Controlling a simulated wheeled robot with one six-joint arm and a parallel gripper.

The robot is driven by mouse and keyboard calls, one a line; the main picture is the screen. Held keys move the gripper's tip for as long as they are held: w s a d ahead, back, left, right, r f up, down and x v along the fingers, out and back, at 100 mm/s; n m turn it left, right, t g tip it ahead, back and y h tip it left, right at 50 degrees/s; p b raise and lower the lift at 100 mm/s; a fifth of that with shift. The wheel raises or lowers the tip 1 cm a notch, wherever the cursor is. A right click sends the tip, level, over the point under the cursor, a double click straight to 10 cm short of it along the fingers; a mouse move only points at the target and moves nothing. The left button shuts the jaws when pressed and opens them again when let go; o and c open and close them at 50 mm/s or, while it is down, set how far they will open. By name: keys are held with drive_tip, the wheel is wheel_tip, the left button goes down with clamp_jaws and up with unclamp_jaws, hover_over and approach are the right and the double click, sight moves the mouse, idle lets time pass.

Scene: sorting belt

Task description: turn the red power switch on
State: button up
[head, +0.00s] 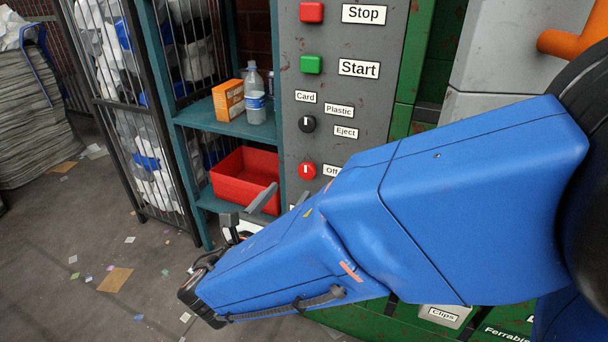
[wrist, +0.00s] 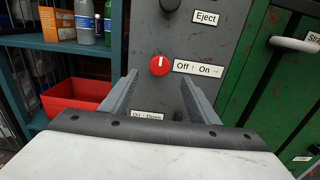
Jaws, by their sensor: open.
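The red power switch (head: 308,170) is a round knob on the grey control panel (head: 345,95). It also shows in the wrist view (wrist: 159,66). Its white mark points up, and the label beside it (wrist: 198,68) reads Off with an up arrow and On with a right arrow. My gripper (wrist: 158,80) is open and empty, its two fingers apart below the switch in the wrist view. The fingertips also show in the head view (head: 288,193), below and left of the switch. I cannot tell whether they touch the panel.
Above the switch are a black selector knob (head: 307,124), a green Start button (head: 311,65) and a red Stop button (head: 312,12). On the left, a teal shelf (head: 205,116) holds a red bin (head: 240,188), an orange box (head: 229,99) and a bottle (head: 255,105).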

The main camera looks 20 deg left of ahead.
sight(306, 171)
drive_tip(key=w, duration=0.9)
drive_tip(key=shift+d, duration=0.4)
drive_tip(key=c, duration=1)
